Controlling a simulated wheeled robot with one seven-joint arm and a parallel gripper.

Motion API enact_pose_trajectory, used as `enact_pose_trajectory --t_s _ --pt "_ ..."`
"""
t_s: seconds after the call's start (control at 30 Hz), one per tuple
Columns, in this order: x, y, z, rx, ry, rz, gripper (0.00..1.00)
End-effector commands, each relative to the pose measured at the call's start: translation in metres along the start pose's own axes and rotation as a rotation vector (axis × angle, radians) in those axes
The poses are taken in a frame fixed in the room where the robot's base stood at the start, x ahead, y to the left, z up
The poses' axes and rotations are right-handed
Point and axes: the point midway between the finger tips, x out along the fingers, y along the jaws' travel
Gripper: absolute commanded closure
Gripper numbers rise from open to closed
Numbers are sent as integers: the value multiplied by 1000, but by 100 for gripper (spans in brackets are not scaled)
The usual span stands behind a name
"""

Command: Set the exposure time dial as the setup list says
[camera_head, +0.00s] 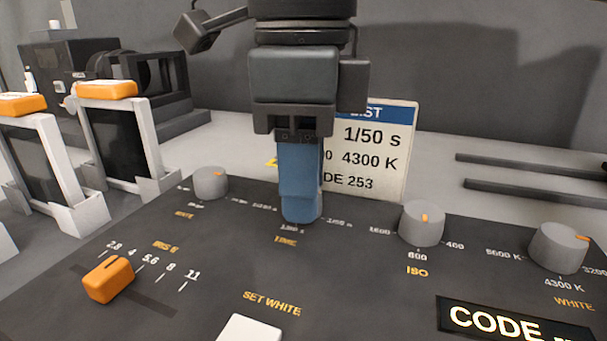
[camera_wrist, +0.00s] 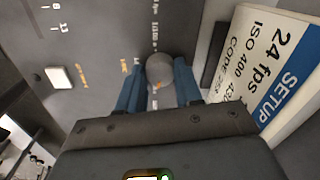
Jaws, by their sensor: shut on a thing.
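The exposure time dial (camera_wrist: 160,69) is a round grey knob between my gripper's blue fingers in the wrist view. My gripper (camera_head: 301,208) is shut on it; the fingers hide the dial in the head view. Its orange mark shows near the bottom of the knob in the wrist view. It does not point straight at the label beside the orange TIME word (camera_head: 285,242). The setup list (camera_head: 368,160) is a white card with a blue header, partly covered by my gripper. It reads 1/50 s, 4300 K and a code ending in 253.
The ISO dial (camera_head: 422,223) and white balance dial (camera_head: 558,248) stand to the right. Another grey dial (camera_head: 210,183) is left. An orange iris slider (camera_head: 108,279) and white button (camera_head: 250,328) are in front. Framed panels with orange tops (camera_head: 106,90) stand at left.

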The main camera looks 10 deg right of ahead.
Motion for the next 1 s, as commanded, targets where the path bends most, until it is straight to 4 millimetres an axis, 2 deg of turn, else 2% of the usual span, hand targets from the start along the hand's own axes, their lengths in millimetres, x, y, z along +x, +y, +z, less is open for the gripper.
enact_pose_trajectory --t_s 0.23,0.27,0.5,0.77,0.87,1.0 --pt "0 0 0 -1 0 -1 96" --pt "0 0 0 -1 0 -1 63" --pt "0 0 0 0 0 -1 40" --pt "-2 0 0 1 0 -1 40" --pt "-10 -1 0 1 0 -2 40" --pt "-32 -1 0 1 0 -4 40"
